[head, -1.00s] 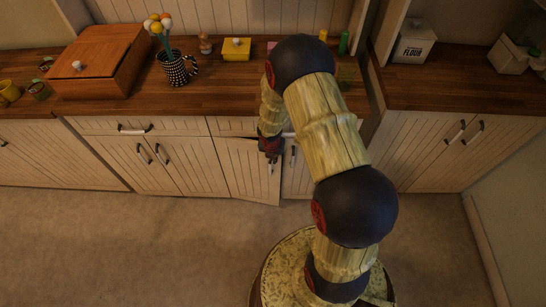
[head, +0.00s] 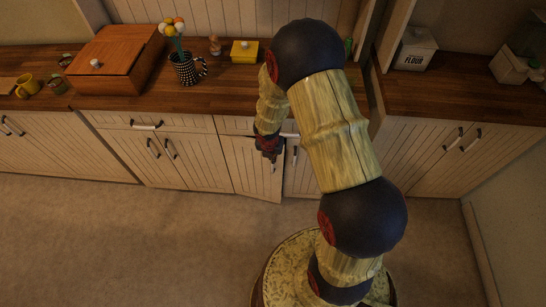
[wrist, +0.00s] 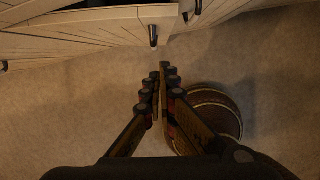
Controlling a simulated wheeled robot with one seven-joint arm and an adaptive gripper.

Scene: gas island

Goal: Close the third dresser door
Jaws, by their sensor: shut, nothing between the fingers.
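The third dresser door (head: 252,169) is a cream slatted door under the wooden counter in the head view. It stands slightly ajar, its lower edge slanting out from the cabinet front. Its dark handle also shows in the wrist view (wrist: 153,36), near the door's edge. My gripper (head: 272,157) is in front of the door's upper right part in the head view. In the wrist view my gripper (wrist: 165,78) has its fingers together and empty, pointing at the door with floor visible between. My arm hides part of the cabinets on the right.
A closed double door (head: 163,158) is to the left, and a drawer (head: 150,122) is above it. A wooden box (head: 115,60), a patterned mug (head: 187,69) and a yellow box (head: 245,51) stand on the counter. The carpet (head: 130,245) in front is clear.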

